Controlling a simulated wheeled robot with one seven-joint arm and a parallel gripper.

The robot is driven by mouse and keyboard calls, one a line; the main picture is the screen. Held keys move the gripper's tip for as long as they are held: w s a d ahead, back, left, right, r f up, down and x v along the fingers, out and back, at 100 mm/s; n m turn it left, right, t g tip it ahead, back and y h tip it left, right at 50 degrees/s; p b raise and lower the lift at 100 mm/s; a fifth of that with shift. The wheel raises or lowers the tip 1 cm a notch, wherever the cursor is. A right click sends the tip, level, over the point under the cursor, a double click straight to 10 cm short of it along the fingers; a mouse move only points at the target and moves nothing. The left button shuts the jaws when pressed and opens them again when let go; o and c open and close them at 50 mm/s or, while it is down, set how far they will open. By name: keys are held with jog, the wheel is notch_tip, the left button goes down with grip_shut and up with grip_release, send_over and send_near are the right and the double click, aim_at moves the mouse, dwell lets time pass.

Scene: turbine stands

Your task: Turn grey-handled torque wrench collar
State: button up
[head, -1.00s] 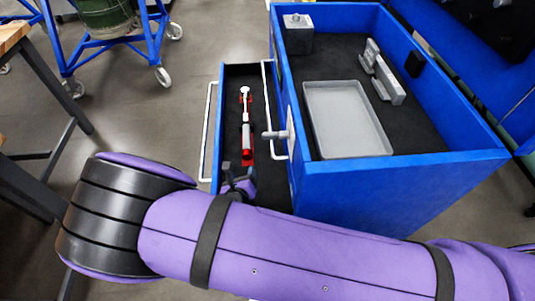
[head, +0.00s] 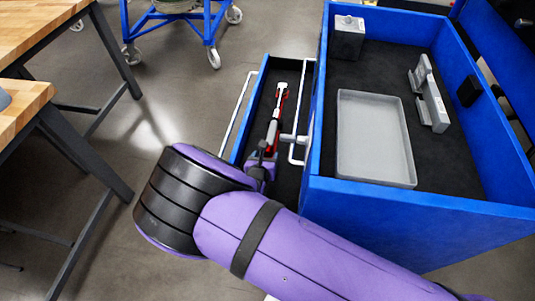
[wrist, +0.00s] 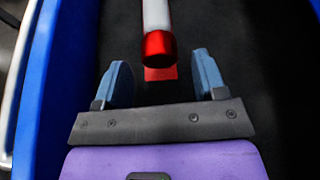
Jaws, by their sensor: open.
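The torque wrench (head: 276,115) lies lengthwise in the open blue drawer, with its metal head at the far end and its grey handle toward me. In the wrist view, the grey handle (wrist: 156,14) ends in a red collar (wrist: 159,45). My gripper (head: 266,149) is at the near end of the wrench, low over the drawer. In the wrist view, my gripper (wrist: 163,75) is open, with its two blue fingers apart. The red end shows between and slightly ahead of the fingertips, with no contact visible. My wrist partly hides the drawer's near part in the head view.
The blue cart (head: 420,202) stands right of the drawer, holding a grey tray (head: 375,178), a grey bracket (head: 430,95) and a grey block (head: 349,38). A white rail handle (head: 236,115) runs along the drawer's left. Wooden workbenches (head: 45,30) stand at left.

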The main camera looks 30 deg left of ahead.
jog(key=shift+x, duration=1.2)
jog(key=shift+s, duration=0.1)
jog(key=c, duration=0.9)
jog(key=shift+h, duration=0.3)
jog(key=shift+n+t+h, duration=0.3)
jog(key=shift+n+h, duration=0.2)
jog(key=shift+n, duration=0.6)
jog(key=shift+a+f+n+t+h, duration=0.15)
jog(key=shift+n+t+h, duration=0.45)
jog(key=shift+n, duration=0.7)
jog(key=shift+h, duration=0.3)
